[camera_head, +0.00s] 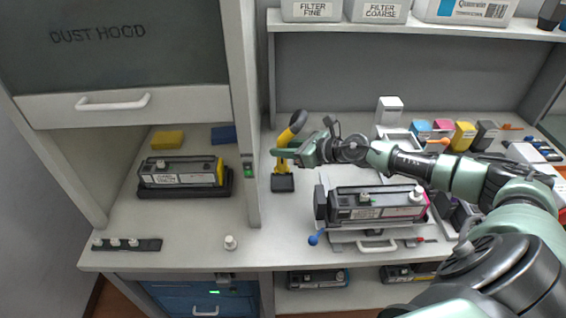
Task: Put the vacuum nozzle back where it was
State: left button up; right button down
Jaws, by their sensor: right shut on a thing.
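The vacuum nozzle (294,128) is yellow and black, with a dark curved upper end. It stands roughly upright beside the cabinet's side post, on the middle of the bench. My right gripper (284,153) reaches in from the right and is shut on the nozzle. A small black block (283,183) is directly below the nozzle. I cannot tell whether the nozzle touches it or sits in it, as the gripper hides part of the nozzle. My left gripper is out of view.
A toner cartridge (377,203) with a magenta end sits on a stand right of the nozzle. Another cartridge (181,172) lies on a black tray under the dust hood (118,45). The post (244,120) is close on the left. Bare bench (275,235) lies in front.

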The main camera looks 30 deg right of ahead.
aim_at(283, 160)
notch_tip(283, 160, down, 4)
jog(key=shift+r+b, duration=0.1)
jog(key=shift+b, duration=0.3)
jog(key=shift+f, duration=0.25)
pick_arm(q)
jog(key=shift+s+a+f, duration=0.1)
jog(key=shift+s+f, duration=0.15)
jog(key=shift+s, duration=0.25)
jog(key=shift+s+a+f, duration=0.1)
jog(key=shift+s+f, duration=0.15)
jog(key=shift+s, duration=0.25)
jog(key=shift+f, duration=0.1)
pick_arm(e)
jog(key=c, duration=1.1)
grip_release()
jog(key=shift+f, duration=0.1)
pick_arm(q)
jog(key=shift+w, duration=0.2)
